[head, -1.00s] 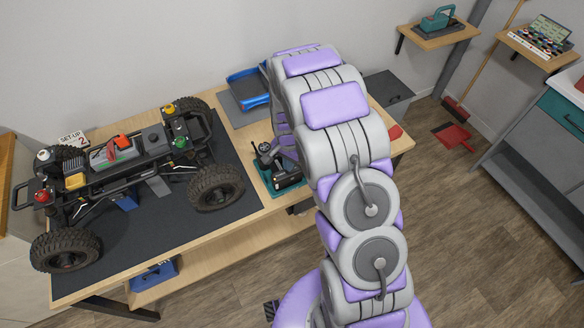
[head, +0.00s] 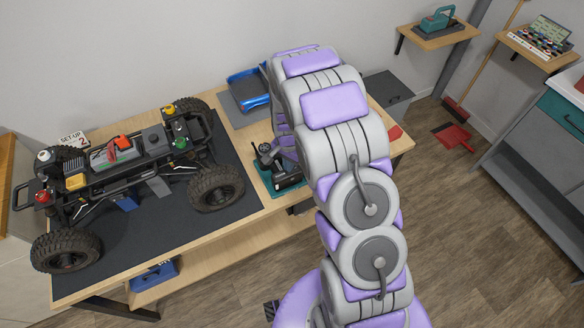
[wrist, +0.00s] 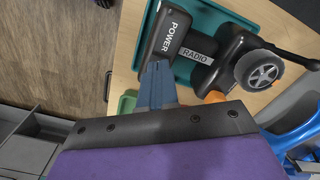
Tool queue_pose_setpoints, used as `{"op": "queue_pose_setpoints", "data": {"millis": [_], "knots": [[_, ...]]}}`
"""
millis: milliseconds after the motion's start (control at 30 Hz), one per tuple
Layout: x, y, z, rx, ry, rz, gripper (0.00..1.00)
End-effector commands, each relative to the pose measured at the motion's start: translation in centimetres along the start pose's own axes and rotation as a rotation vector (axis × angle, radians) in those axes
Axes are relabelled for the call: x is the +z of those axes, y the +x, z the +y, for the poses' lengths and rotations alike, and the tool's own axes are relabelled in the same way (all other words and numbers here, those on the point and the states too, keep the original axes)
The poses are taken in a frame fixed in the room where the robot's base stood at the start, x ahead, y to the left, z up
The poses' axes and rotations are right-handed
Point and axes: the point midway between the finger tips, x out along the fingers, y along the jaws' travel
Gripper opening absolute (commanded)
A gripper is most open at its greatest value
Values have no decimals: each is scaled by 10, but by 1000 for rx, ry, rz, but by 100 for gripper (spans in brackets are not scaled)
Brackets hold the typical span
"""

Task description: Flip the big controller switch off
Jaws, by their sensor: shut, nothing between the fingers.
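The black radio controller (wrist: 200,50) lies in a teal tray (wrist: 240,18) in the wrist view, with the labels POWER and RADIO and a wheel with a grey hub (wrist: 262,72). In the head view the controller (head: 288,180) shows in part beside my arm. My gripper (wrist: 156,66) is shut and empty, its blue-grey fingertips at the controller's POWER end. I cannot tell whether they touch it. The switch itself is not clearly visible, so its position cannot be told. My arm hides the gripper in the head view.
A crawler car (head: 130,160) stands on a dark mat (head: 185,240) left of the controller. Blue and orange items sit near the gripper in the wrist view. The floor to the right is mostly clear.

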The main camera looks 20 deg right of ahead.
Motion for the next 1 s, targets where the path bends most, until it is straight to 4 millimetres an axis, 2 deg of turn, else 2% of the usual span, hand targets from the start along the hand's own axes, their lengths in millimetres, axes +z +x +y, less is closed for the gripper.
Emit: {"op": "queue_pose_setpoints", "data": {"millis": [733,1000], "knots": [[0,-56,0,-2,1,2,0],[0,-61,0,-1,0,1,0]]}}
